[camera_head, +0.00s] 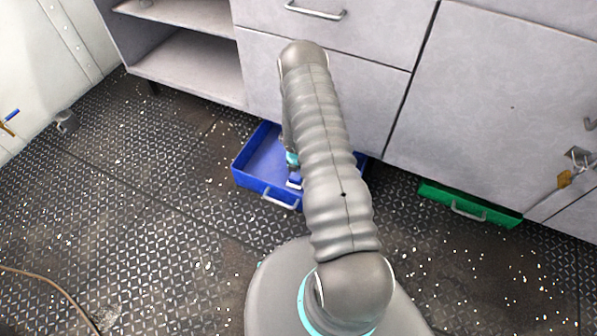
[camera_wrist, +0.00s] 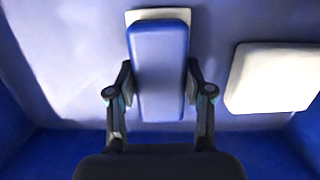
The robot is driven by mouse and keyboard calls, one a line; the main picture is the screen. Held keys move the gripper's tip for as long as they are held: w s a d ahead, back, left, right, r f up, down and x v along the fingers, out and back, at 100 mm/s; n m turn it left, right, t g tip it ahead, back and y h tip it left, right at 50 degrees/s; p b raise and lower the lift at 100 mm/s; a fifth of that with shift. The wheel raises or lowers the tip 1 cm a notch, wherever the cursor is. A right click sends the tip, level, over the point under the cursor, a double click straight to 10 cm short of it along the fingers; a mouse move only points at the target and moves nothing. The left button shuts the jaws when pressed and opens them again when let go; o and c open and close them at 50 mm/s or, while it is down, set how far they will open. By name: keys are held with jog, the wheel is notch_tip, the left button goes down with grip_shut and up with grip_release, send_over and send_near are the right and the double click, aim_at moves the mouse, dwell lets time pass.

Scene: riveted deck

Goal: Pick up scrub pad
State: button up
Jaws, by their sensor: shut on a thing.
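In the wrist view a blue block-shaped pad (camera_wrist: 159,70) with a pale layer under it, which looks like the scrub pad, stands between the two fingers of my gripper (camera_wrist: 160,90). The fingers are shut on its sides. The pad is in or just over the blue drawer (camera_wrist: 70,75); I cannot tell whether it touches the drawer floor. In the head view the blue drawer (camera_head: 250,179) is pulled out low at the cabinet, and my arm hides much of it. A small blue and white part of the pad (camera_head: 294,181) shows beside my arm.
A white rounded block (camera_wrist: 272,78) lies in the drawer to the right of the pad. The drawer walls surround my gripper. A green drawer (camera_head: 470,204) sticks out slightly at the right. Open shelves (camera_head: 190,66) stand at the left. The patterned floor at the left is mostly clear.

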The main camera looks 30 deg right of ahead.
jog(key=shift+a+r, duration=0.15)
jog(key=shift+r, duration=0.15)
notch_tip(320, 180, up, 11)
jog(key=p, duration=0.5)
jog(key=s+a+b, duration=1.2)
jog(key=a+b, duration=0.2)
jog(key=a, duration=0.1)
jog(key=shift+a+f, duration=0.15)
jog(key=shift+a, duration=0.1)
jog(key=shift+s, duration=0.1)
